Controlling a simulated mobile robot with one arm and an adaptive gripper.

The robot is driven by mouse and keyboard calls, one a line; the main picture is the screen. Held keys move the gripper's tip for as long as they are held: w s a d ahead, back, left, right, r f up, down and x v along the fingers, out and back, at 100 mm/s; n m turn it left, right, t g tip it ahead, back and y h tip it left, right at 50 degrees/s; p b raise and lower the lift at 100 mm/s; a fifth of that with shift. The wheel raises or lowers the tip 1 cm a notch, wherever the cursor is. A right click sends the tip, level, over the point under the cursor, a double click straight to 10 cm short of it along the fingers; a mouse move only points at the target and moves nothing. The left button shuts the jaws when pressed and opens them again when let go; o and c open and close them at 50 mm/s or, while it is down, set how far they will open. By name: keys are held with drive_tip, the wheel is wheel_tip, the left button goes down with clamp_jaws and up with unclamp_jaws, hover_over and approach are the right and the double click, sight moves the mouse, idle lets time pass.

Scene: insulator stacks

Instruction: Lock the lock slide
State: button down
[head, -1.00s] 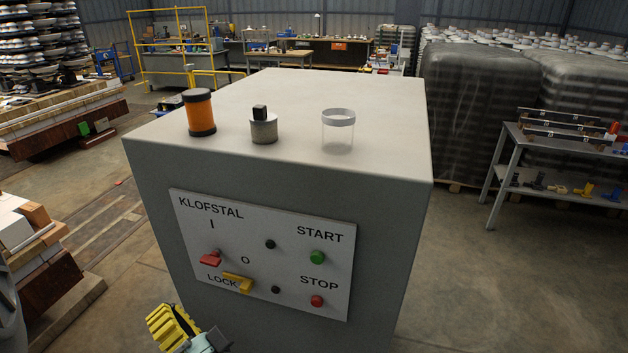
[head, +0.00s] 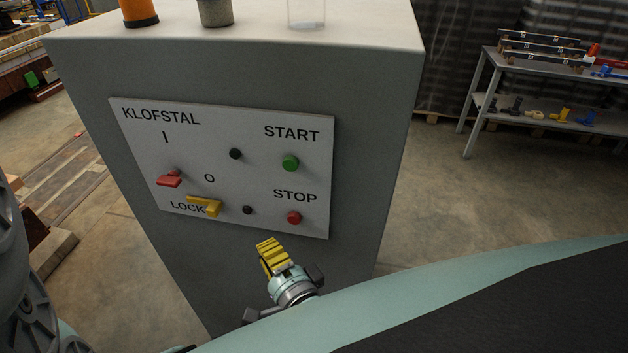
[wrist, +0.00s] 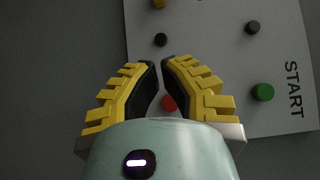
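The lock slide is a yellow lever (head: 205,206) beside the word LOCK, low on the sloping white panel (head: 225,125) of a grey cabinet. In the wrist view only a bit of the yellow lever (wrist: 158,3) shows at the top edge. My gripper (head: 266,243) has yellow ribbed fingers and is below the panel's lower edge, right of and below the lever, apart from it. In the wrist view the fingertips (wrist: 160,63) are close together with a narrow gap and nothing held between them. The red STOP button (wrist: 168,103) shows behind the gap.
The panel also has a red switch (head: 169,181), a green START button (head: 290,162), a red STOP button (head: 294,217) and two black knobs (head: 235,153) (head: 247,210). An orange-and-black cylinder (head: 139,12) stands on the cabinet. A grey shelf table (head: 520,117) stands at right, with open floor before it.

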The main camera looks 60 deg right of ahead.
sight(214, 216)
drive_tip(key=b+x, duration=0.3)
drive_tip(key=x, duration=0.7)
drive_tip(key=shift+w+a+f, duration=0.1)
drive_tip(key=w, duration=0.1)
drive_tip(key=w+a, duration=0.1)
drive_tip(key=shift+w, duration=0.4)
drive_tip(key=shift+w+a, duration=0.15)
drive_tip(key=shift+w, duration=0.2)
drive_tip(key=shift+w+a, duration=0.25)
drive_tip(key=shift+w, duration=0.35)
drive_tip(key=shift+w+a, duration=0.3)
drive_tip(key=shift+w, duration=0.3)
drive_tip(key=shift+w+a, duration=0.25)
drive_tip(key=shift+w, duration=0.35)
drive_tip(key=shift+s, duration=0.1)
